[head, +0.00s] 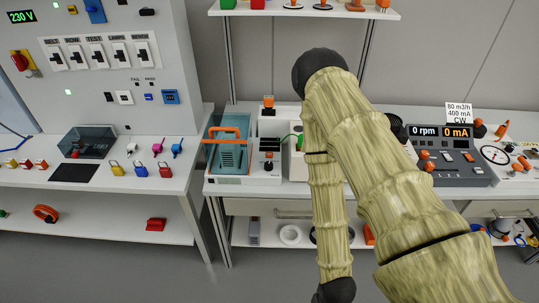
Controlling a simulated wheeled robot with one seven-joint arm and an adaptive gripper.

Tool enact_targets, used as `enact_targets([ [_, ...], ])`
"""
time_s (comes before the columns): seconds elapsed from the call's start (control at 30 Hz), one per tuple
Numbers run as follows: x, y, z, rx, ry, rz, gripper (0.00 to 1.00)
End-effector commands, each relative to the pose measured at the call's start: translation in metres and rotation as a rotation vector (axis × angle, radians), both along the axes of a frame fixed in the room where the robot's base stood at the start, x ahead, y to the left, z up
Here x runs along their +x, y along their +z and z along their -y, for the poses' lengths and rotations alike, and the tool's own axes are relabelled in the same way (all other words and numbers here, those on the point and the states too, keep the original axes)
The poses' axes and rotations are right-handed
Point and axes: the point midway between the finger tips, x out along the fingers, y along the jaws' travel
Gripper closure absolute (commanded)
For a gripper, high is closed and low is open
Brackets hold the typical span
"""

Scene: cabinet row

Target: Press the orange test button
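An orange button or lamp (268,101) tops a white post on a white bench device, just left of my arm. Below it, on the same device, is a small black knob with an orange cap (268,156). Small orange knobs (425,155) also show on the dark console at right. No label readable here tells which orange part is the test button. A "TEST" label (94,40) stands above a black switch on the wall panel. My arm crosses the middle and hides part of the bench; my gripper is not in view.
A teal box with an orange handle (228,141) stands left of the device. Several padlocks (141,169) lie on the left bench (20,178). A shelf (305,13) hangs above. A dial gauge (495,155) is at far right. The floor at lower left is clear.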

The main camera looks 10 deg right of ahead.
Motion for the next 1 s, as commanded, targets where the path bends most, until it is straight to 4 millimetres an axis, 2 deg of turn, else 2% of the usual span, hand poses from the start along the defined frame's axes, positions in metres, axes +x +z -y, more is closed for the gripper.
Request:
enact_targets([
  [0.03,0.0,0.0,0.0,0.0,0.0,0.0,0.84],
  [0.1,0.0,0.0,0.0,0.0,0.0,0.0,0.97],
  [0.13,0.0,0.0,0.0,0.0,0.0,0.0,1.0],
  [1.0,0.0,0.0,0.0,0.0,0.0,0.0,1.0],
])
